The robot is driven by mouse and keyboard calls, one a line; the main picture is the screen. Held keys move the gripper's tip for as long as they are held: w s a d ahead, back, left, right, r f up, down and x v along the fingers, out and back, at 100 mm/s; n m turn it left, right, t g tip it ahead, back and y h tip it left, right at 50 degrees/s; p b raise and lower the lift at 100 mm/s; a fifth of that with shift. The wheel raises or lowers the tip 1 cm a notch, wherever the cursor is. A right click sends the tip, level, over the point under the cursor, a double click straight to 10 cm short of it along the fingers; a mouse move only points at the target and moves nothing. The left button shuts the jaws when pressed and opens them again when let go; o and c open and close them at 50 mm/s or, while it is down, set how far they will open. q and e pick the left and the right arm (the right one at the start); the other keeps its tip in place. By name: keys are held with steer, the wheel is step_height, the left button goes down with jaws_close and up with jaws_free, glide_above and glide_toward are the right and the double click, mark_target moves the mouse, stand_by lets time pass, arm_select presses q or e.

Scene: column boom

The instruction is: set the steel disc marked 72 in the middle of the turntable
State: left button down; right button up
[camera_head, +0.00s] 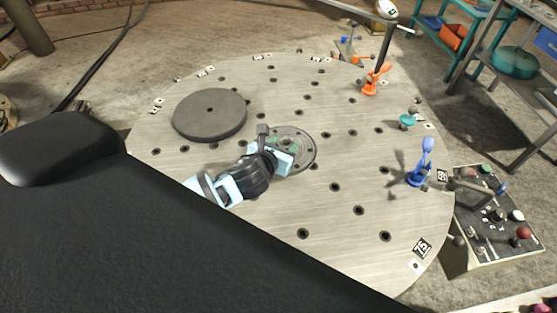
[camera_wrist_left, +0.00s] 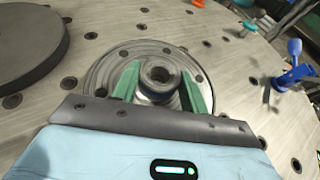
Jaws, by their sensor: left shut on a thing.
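The turntable (camera_head: 340,220) is a large round pale metal plate with holes. A steel disc (camera_head: 306,146) with small holes and a raised central knob lies at about its middle; no 72 can be read on it. In the left wrist view the disc (camera_wrist_left: 103,73) looks flat, with the knob (camera_wrist_left: 160,76) between the green fingers. My left gripper (camera_head: 284,148) is shut on this knob, and its body hides the near part of the disc. Whether the disc rests fully on the plate cannot be told. My right gripper is not in view.
A thick dark grey disc (camera_head: 210,115) lies on the turntable left of the gripper. Orange (camera_head: 375,79), teal (camera_head: 408,119) and blue (camera_head: 422,165) clamps stand along the right rim. A control box (camera_head: 490,225) stands beyond it. The plate's front right is clear.

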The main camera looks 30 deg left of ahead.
mark_target(284, 127)
arm_select(q)
steer(key=shift+n+y, duration=0.4)
steer(key=shift+n, duration=0.1)
steer(key=w+a, duration=0.1)
steer(key=w, duration=0.2)
steer(key=w+a, duration=0.2)
steer(key=w, duration=0.1)
steer(key=w+a, duration=0.1)
steer(key=w, duration=0.2)
steer(key=shift+a+f+b, duration=0.1)
steer(key=shift+a+b, duration=0.2)
steer(key=shift+b, duration=0.05)
steer(key=shift+w+a, duration=0.3)
steer(key=shift+w, duration=0.15)
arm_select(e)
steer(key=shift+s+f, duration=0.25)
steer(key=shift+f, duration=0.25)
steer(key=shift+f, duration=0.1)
